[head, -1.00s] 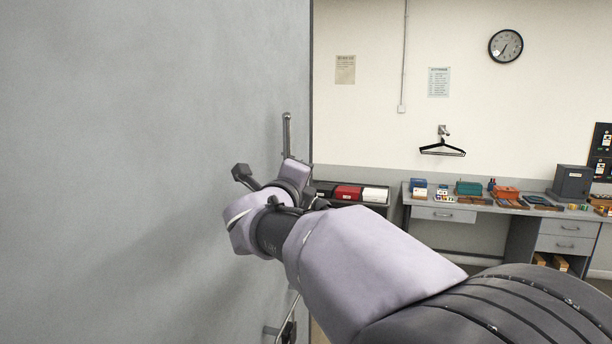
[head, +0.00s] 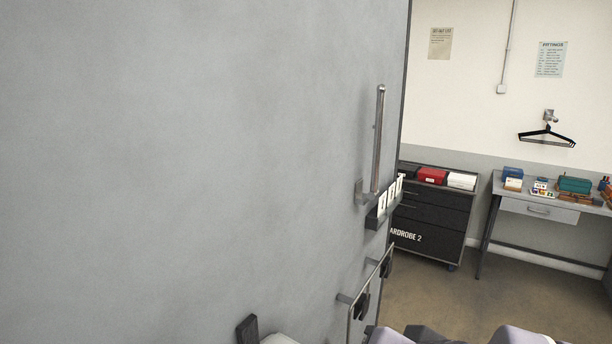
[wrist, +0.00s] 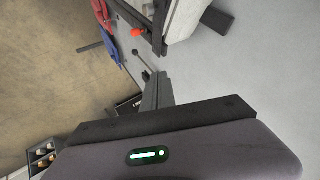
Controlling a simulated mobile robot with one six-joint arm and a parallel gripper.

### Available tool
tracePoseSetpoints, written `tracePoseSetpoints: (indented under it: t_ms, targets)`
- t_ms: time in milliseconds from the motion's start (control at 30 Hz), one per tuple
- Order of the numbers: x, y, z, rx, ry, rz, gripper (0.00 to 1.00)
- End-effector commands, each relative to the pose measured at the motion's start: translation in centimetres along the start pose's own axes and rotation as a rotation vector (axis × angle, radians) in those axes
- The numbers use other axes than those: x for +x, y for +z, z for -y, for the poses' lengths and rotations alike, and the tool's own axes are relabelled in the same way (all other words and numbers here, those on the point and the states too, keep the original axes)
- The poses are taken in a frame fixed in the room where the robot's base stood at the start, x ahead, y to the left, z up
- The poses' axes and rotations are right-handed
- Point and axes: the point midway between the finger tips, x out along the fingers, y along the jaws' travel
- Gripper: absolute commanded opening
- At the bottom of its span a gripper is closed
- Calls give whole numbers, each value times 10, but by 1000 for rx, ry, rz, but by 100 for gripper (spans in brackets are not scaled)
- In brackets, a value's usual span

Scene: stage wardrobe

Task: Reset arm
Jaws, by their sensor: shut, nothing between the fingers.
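My gripper (wrist: 158,88) shows in the wrist view as dark fingers reaching out from its dark body, which carries a green light. The fingers are together with nothing held. In the head view only parts of my arm show along the bottom edge, so the gripper's full pose is hidden there. A large grey panel (head: 190,150) fills the left of the head view, with a vertical metal bar handle (head: 379,140) near its right edge. I cannot tell the gap between my arm and the panel.
A black drawer cabinet (head: 430,215) marked "ARDROBE 2" stands beyond the panel's edge, with red and white boxes on top. A grey desk (head: 540,207) with small boxes is at the right. A black hanger (head: 546,136) hangs on the wall. Brown floor (head: 480,290) between is clear.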

Motion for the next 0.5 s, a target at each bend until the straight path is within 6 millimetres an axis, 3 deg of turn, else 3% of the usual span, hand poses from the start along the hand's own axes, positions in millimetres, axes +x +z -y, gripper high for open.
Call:
tracePoseSetpoints:
  t_ms: [33, 67, 100, 200, 333, 500]
  targets:
    - [-8, 38, -32, -76, 77, 78, 0]
    - [11, 63, -53, -94, 100, 108, 0]
    - [45, 88, -74, -86, 101, 118, 0]
    - [96, 133, -112, -73, 114, 147, 0]
    - [137, 173, -144, -60, 129, 175, 0]
    - [154, 191, -158, -53, 138, 193, 0]
